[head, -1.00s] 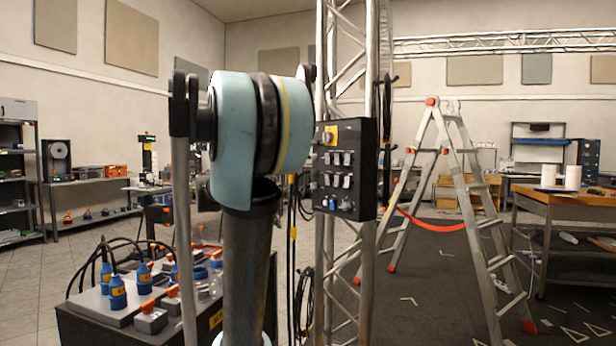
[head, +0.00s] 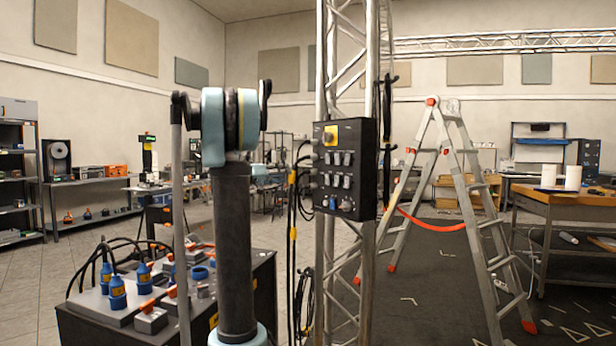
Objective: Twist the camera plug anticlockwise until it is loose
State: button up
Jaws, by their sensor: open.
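A black panel box (head: 367,165) is fixed upright to the truss, with a yellow patch (head: 330,135), rows of grey switches or sockets, and a small blue part (head: 333,201) near its bottom. Dark cables (head: 301,153) reach its left side. Several blue plugs with yellow bands (head: 117,291) stand upright on a distribution box (head: 105,319) at lower left. I cannot tell which plug is the camera plug. My arm stands in the left middle, its elbow left of the panel box. My gripper cannot be made out; my arm hides what lies behind it.
The metal truss (head: 348,285) rises at centre, with cables hanging beside it. An open stepladder (head: 478,215) stands right of it, with a red strap (head: 430,222). A wooden-topped workbench (head: 560,203) is far right.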

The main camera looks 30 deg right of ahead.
aim_at(309, 172)
jog(key=d, duration=0.5)
jog(key=w+d, duration=0.1)
jog(key=d, duration=0.4)
jog(key=w+d, duration=0.1)
jog(key=d, duration=0.4)
jog(key=shift+d, duration=0.1)
grip_shut()
